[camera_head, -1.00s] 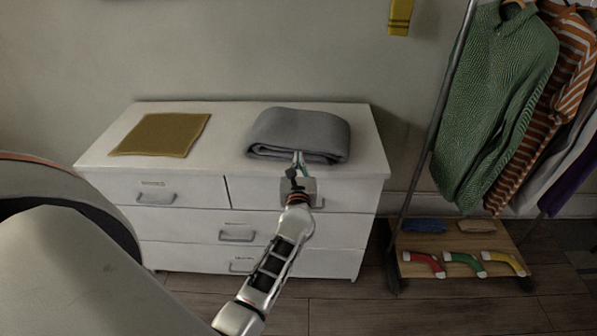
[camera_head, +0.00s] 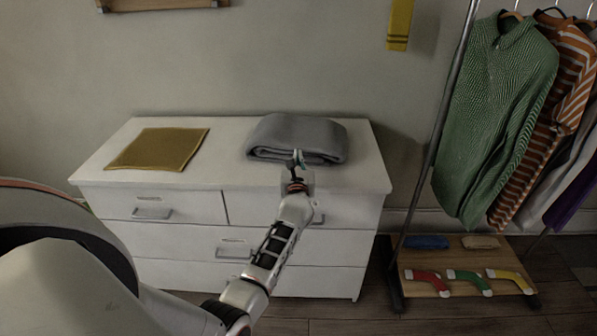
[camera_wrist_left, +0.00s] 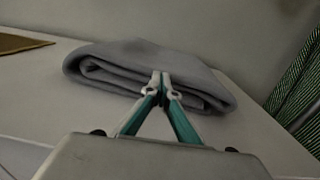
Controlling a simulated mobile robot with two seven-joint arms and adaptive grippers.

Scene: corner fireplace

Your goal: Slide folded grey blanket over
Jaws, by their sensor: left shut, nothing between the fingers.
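The folded grey blanket (camera_head: 298,137) lies on the right half of the white dresser top (camera_head: 226,150). Its rolled folds face the front edge in the left wrist view (camera_wrist_left: 150,62). My left gripper (camera_head: 298,155) is shut and empty at the blanket's front side. In the left wrist view its closed fingertips (camera_wrist_left: 161,76) overlap the middle of the blanket's front folds. They look very close to it or touching; I cannot tell which. A mustard cloth (camera_head: 158,149) lies flat on the dresser's left half. My right gripper is not in view.
Bare dresser top lies between cloth and blanket, and to the blanket's right. A clothes rack (camera_head: 437,140) with a green sweater (camera_head: 495,110) stands to the right. Its wooden base (camera_head: 455,262) holds several socks. The wall is behind the dresser.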

